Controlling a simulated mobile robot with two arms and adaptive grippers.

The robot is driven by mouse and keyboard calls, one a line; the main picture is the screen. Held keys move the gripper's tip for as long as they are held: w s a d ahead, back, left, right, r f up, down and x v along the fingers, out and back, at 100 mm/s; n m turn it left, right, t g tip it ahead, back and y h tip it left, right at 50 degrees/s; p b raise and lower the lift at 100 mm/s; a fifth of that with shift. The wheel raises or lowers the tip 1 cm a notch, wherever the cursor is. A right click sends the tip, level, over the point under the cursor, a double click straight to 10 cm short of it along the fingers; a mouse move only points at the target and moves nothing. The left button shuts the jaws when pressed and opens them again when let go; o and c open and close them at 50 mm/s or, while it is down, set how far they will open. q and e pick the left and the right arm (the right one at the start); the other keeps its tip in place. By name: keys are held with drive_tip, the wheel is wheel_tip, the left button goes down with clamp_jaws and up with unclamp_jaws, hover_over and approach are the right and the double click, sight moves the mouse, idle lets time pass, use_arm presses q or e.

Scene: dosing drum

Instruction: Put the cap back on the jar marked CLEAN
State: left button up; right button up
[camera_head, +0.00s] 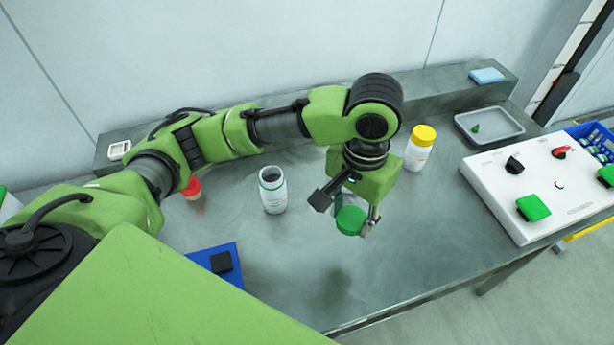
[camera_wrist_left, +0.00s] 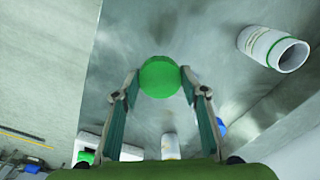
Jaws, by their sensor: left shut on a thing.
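My left gripper (camera_head: 355,205) is shut on a green cap (camera_head: 350,220) and holds it above the table. In the left wrist view the cap (camera_wrist_left: 160,77) sits between the fingertips (camera_wrist_left: 160,80). A white jar (camera_head: 272,192) without a cap, with a green ring at its neck, stands upright on the table, left of the gripper. Its open mouth shows in the left wrist view, where the jar (camera_wrist_left: 268,46) is at upper right. I cannot read its label. My right gripper is not in view.
A yellow-capped jar (camera_head: 419,148) stands right of my gripper. A red-capped item (camera_head: 192,188) is partly behind my arm. A white control panel (camera_head: 535,185), grey tray (camera_head: 490,125) and blue crate (camera_head: 600,135) are at right. A blue mat (camera_head: 234,262) holds a black block.

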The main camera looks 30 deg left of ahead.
use_arm(q)
drive_tip(key=s+a+r+n, duration=0.2)
drive_tip(key=s+a, duration=0.1)
drive_tip(key=a, duration=0.6)
drive_tip(key=shift+s+a+n+b, duration=0.25)
drive_tip(key=shift+s+n+b, duration=0.1)
drive_tip(key=shift+s+n, duration=0.05)
